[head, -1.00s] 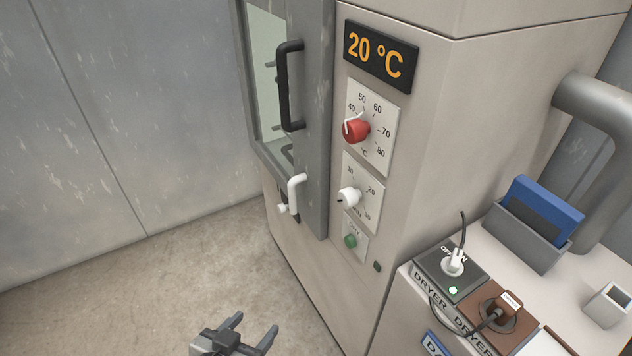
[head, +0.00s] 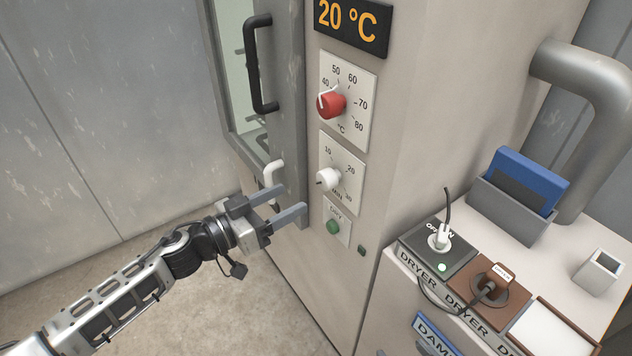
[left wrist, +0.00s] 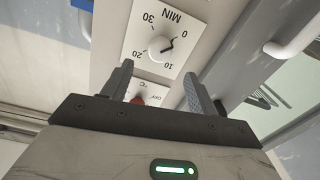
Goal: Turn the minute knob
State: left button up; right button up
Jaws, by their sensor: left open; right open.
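The minute knob (head: 328,179) is a white knob on a pale dial plate marked 10, 20, 30 MIN, below the red temperature knob (head: 331,104). Its dark pointer mark faces about 0 in the left wrist view (left wrist: 160,46), where the dial appears upside down. My left gripper (head: 294,201) is open and empty, to the left of and slightly below the knob, apart from it. In the left wrist view its two fingers (left wrist: 157,72) stand apart with the knob just beyond their tips, roughly between them. My right gripper is not in view.
The cabinet door with its black handle (head: 258,64) and a white lever (head: 273,172) is close to my left gripper. A green button (head: 333,227) sits below the dial. The display (head: 351,25) reads 20 °C. A counter with dryer sockets (head: 440,241) stands at right.

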aim_at(322, 182)
pick_arm(q)
jog(key=x, duration=0.8)
jog(key=shift+c, duration=0.3)
jog(key=c, duration=0.9)
